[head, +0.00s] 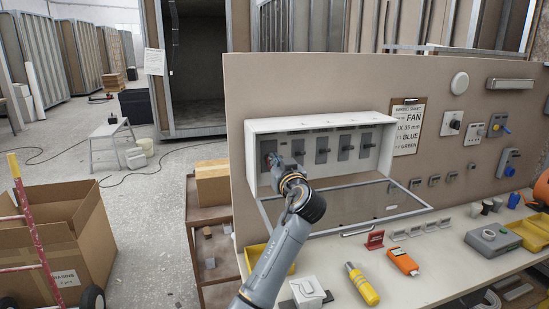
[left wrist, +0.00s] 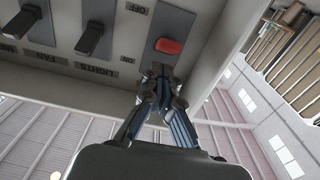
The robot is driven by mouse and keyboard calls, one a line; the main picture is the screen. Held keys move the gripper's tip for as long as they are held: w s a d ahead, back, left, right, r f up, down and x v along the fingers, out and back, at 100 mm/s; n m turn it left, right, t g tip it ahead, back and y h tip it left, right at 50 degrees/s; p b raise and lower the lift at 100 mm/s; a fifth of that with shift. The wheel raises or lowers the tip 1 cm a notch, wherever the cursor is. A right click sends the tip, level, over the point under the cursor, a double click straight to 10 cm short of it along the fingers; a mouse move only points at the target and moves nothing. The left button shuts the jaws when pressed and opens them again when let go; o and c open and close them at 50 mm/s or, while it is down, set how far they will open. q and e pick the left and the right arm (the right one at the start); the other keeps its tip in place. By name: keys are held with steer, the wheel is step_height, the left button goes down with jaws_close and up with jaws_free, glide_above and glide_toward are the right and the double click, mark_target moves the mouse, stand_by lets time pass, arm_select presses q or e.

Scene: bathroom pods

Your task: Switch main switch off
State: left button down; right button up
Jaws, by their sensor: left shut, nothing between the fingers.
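The white switch box (head: 318,124) is fixed to the brown board, its clear lid (head: 345,202) folded down in front. It holds a row of switches; the main switch with a red lever (left wrist: 168,46) is at the left end in the head view, mostly hidden by my left gripper (head: 276,162). In the left wrist view, the red lever tip shows nearer the ON label (left wrist: 127,59) than the OFF label (left wrist: 138,8). My left gripper (left wrist: 160,72) is shut and empty, its fingertips just by the red lever; I cannot tell if they touch. My right gripper is out of view.
Black-levered switches (left wrist: 92,38) stand beside the red one. The box's side wall (left wrist: 228,45) is close to my left gripper. A yellow-handled tool (head: 361,284), an orange device (head: 403,262) and a red holder (head: 375,239) lie on the bench. A cardboard box (head: 60,235) stands left.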

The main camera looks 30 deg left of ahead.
arm_select(q)
steer(key=v, duration=1.2)
stand_by(0.3)
